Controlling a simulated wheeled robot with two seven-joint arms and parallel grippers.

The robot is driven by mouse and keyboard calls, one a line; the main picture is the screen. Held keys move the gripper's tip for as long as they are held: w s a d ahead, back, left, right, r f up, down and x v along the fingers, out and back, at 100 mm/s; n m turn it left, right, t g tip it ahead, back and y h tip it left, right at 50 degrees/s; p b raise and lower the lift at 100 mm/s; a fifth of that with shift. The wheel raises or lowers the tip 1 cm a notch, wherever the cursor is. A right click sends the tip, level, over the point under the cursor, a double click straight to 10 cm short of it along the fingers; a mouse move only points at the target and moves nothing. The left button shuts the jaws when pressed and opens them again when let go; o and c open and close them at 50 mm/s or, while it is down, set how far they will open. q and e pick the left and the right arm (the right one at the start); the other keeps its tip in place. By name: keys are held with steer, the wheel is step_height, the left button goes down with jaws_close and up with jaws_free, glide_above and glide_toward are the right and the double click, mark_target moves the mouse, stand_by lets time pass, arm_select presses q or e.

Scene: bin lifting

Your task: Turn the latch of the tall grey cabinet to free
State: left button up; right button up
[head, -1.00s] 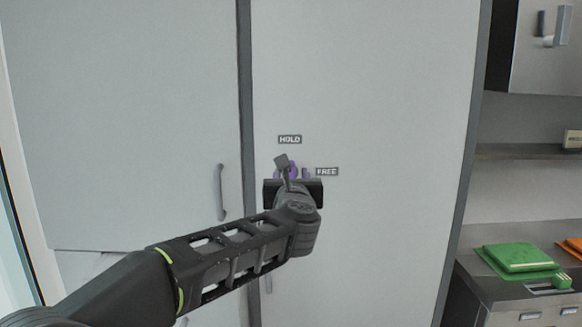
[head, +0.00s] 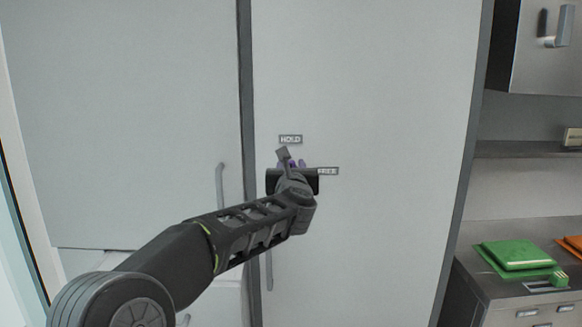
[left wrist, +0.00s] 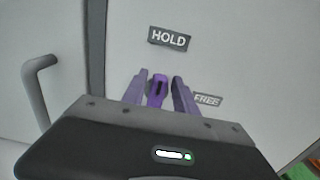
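The tall grey cabinet (head: 390,110) fills the middle of the head view. Its door carries a HOLD label (head: 290,139) and, lower to the right, a FREE label (head: 328,171). The purple latch (left wrist: 157,90) stands roughly upright below HOLD in the left wrist view. In the head view it is largely hidden behind my gripper. My left gripper (left wrist: 160,80) has its two lavender fingers either side of the latch, open, with narrow gaps showing. It also shows at the door in the head view (head: 292,164). My right gripper is not in view.
A vertical handle (head: 220,187) is on the door to the left, and another handle (head: 269,270) is lower down. At right are a counter with a green box (head: 517,255) and a wall cabinet (head: 545,45). The door around the labels is clear.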

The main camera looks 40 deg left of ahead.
arm_select(q)
jaws_close()
steer(key=shift+w+d+m, duration=0.1)
steer(key=shift+m, duration=0.3)
steer(key=f+m, duration=0.1)
steer(key=m, duration=0.4)
steer(key=w+d+f+m+p, duration=0.1)
steer(key=m, duration=0.5)
steer(key=d+m+p, duration=0.1)
steer(key=m, duration=0.5)
steer(key=shift+w+f, duration=0.25)
steer(key=shift+f, duration=0.15)
stand_by(0.4)
